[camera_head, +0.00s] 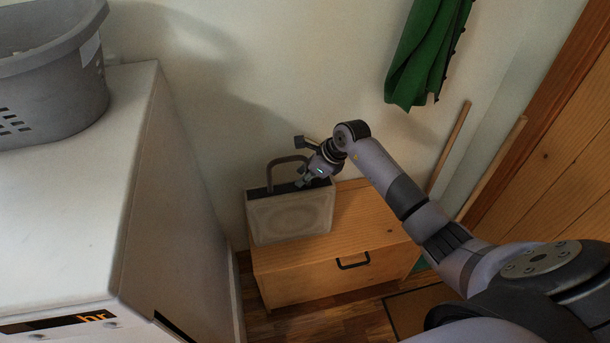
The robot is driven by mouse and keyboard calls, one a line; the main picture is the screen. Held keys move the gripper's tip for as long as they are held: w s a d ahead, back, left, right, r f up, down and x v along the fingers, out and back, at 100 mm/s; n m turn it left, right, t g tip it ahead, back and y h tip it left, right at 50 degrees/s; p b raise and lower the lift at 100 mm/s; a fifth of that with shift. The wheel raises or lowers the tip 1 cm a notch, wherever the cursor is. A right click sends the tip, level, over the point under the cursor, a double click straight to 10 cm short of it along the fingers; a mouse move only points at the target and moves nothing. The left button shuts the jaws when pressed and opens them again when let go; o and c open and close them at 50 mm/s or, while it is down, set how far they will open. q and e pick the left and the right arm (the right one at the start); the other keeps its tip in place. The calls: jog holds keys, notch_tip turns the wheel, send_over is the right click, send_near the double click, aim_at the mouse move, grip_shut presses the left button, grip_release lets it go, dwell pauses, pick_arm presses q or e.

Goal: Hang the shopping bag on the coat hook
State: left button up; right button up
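The shopping bag (290,220) is a pale grey-beige, boxy bag with a round mark on its front. It stands upright on the wooden cabinet, its looped grey handle rising from the top. My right gripper (302,162) is at the upper right of the bag. Its fingers look spread apart, one dark fingertip above and one low at the bag's top edge. The right end of the handle lies near the gap between them; I cannot tell if they touch it. No coat hook can be made out. My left gripper is out of view.
The wooden cabinet (370,228) with a black drawer handle stands against the wall. A white appliance (70,210) fills the left, with a grey laundry basket (55,75) on it. A green cloth (425,55) hangs at the upper right. Wooden sticks lean beside the wooden door (545,155).

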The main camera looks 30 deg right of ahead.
jog(key=shift+o, duration=0.6)
jog(key=shift+r, duration=0.1)
jog(key=shift+s+d+r, duration=0.1)
jog(key=shift+d+r, duration=0.05)
jog(key=shift+r, duration=0.15)
jog(key=v, duration=1.1)
jog(key=shift+s+r, duration=0.1)
jog(key=shift+r, duration=0.05)
